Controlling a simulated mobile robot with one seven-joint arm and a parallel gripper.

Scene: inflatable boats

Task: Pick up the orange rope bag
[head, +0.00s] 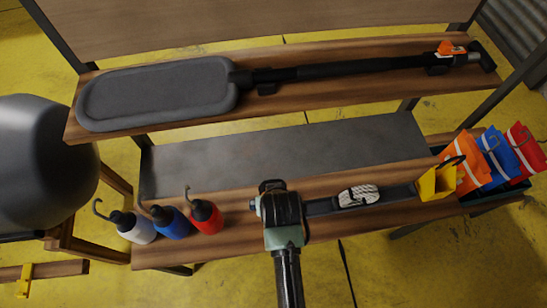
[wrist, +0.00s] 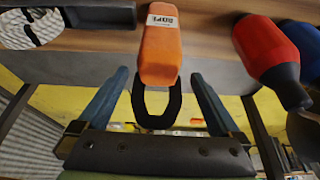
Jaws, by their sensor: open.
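The orange rope bag (wrist: 160,42) is in the upper middle of the wrist view, at the wooden shelf edge. It has a white printed label and a black loop (wrist: 157,108) at its near end. My gripper (wrist: 160,75) is open, with one blue-grey finger on each side of the bag and loop. Gaps show between the fingers and the bag, and I cannot tell how deep the bag lies between them. In the head view, my gripper (head: 271,190) is over the lower shelf and hides the rope bag.
White, blue and red (head: 206,216) bottles stand left of my gripper. A white rope bundle (head: 357,197) lies to its right, then a yellow holder (head: 437,181) and orange (head: 461,162), blue and red bags.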

